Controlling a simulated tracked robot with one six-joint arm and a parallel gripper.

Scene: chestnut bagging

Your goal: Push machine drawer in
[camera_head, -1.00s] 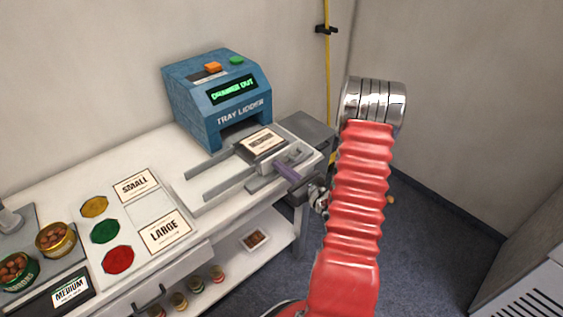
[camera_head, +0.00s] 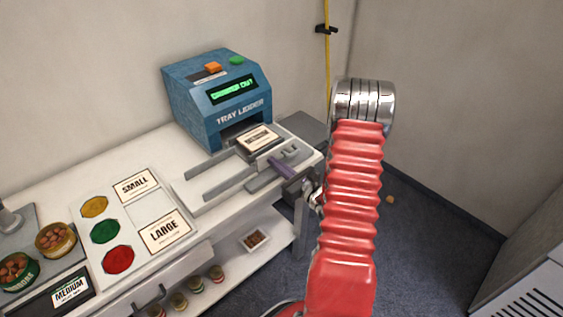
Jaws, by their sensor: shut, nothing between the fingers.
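The blue tray lidder machine (camera_head: 218,98) stands at the back of the white bench, and its green display reads "DRAWER OUT". Its grey drawer (camera_head: 262,183) sticks out to the front right along rails. A dark tray with a white label (camera_head: 258,139) sits on the drawer near the machine's opening. My gripper (camera_head: 274,161), with purple-grey fingers, is shut and empty at the drawer's front part. It looks close to or touching the drawer; I cannot tell which. My red sleeved arm hides part of the bench's right end.
On the bench are a lid board (camera_head: 105,231) with yellow, green and red lids, size labels and tins of chestnuts (camera_head: 56,240). Several tins and a small tray (camera_head: 254,240) are on the lower shelf. A vented cabinet (camera_head: 525,285) stands at lower right.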

